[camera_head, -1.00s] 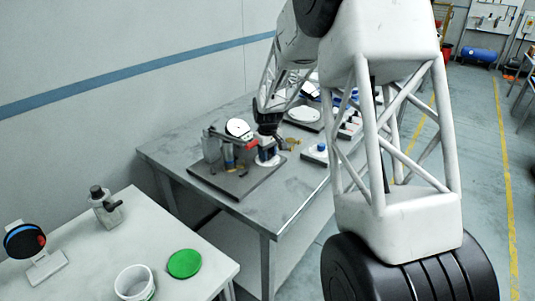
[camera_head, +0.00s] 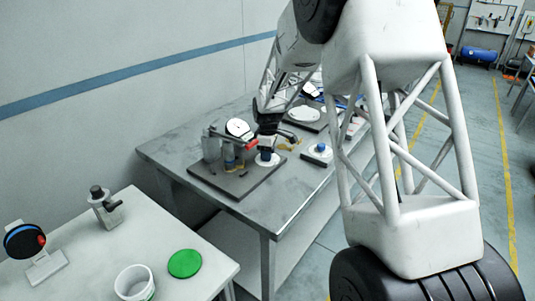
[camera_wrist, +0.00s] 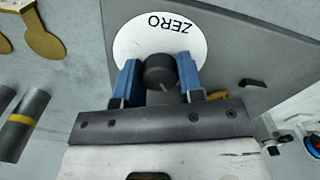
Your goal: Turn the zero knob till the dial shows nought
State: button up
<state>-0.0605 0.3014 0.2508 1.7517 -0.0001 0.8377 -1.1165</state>
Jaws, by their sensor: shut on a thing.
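The zero knob (camera_wrist: 158,70) is a dark round knob on a white disc (camera_wrist: 150,38) lettered "ZERO", seen in the wrist view. The blue fingers of my gripper (camera_wrist: 158,82) stand on either side of the knob and are shut on it. In the head view my gripper (camera_head: 266,156) points down at the right part of a dark base plate (camera_head: 238,190). A round white-faced dial (camera_head: 238,128) stands tilted at the back of this plate; its reading is too small to tell.
A red-tipped arm (camera_head: 250,143) on the plate is close to my gripper. A small plate with a blue knob (camera_head: 320,148) stands to the right. A nearer table holds a white tub (camera_head: 134,283) and a green disc (camera_head: 185,263). The workbench front (camera_head: 280,205) is clear.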

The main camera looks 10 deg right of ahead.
jog(key=n, duration=0.5)
jog(key=shift+r, duration=0.1)
dwell(0.3)
jog(key=o, duration=0.9)
jog(key=shift+r, duration=3.85)
